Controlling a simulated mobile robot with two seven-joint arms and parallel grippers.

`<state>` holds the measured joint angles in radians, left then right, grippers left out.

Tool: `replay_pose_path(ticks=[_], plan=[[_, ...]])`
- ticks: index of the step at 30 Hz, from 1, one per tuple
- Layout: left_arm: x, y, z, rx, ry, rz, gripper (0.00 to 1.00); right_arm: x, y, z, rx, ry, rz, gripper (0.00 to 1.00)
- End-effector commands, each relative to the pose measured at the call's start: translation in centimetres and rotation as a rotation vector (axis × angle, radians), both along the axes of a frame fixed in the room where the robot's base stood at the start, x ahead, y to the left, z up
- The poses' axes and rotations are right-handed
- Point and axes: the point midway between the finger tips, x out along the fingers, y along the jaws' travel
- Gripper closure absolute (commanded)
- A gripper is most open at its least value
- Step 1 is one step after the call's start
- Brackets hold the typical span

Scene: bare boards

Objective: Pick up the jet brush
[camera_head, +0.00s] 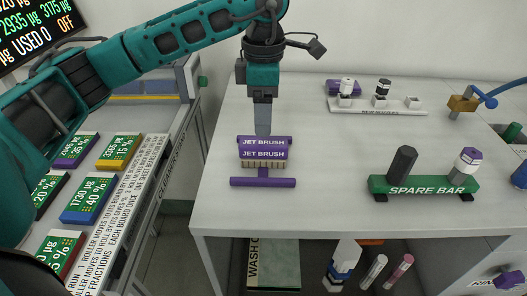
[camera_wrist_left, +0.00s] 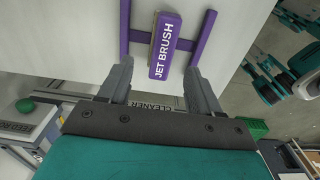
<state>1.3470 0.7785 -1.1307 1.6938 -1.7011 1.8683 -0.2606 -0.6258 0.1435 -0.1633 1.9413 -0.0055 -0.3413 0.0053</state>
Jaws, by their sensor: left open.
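The jet brush (camera_head: 263,153) is a purple block with white lettering and a tan bristle strip. It sits on a purple stand (camera_head: 263,183) near the front left of the white table. In the left wrist view the brush (camera_wrist_left: 165,45) lies between two purple bars of the stand (camera_wrist_left: 202,38). My left gripper (camera_head: 263,131) points down at the brush's back edge; the head view does not show clearly whether it touches. In the wrist view its fingers (camera_wrist_left: 160,85) are apart, with nothing between the tips, and the brush is beyond them. My right gripper is not in view.
A green spare bar (camera_head: 424,190) with a dark post and a white-purple piece stands to the right. A white rack (camera_head: 378,106) with small rollers is at the back. Coloured labelled boards (camera_head: 90,198) lie on the left bench. The table between brush and spare bar is clear.

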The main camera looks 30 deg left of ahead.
Motion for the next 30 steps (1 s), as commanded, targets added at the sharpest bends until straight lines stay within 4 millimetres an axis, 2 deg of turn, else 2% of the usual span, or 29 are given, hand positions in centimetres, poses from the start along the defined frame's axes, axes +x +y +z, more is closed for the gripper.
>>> replay_pose_path(ticks=[1,8,18,26,30], plan=[[0.0,0.0,-0.9,0.000,0.003,0.001,0.36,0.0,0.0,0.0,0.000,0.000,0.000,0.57],[-0.1,0.0,-2.7,0.000,0.001,0.001,0.36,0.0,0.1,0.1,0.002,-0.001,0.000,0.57],[-0.5,-0.2,-7.2,-0.001,0.000,0.001,0.36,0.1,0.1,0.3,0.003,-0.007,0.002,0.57],[-0.4,-0.2,-7.5,-0.001,0.000,0.001,0.36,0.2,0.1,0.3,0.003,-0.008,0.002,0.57],[-0.4,-0.2,-7.5,-0.001,0.000,0.001,0.47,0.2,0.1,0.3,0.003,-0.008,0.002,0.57]])
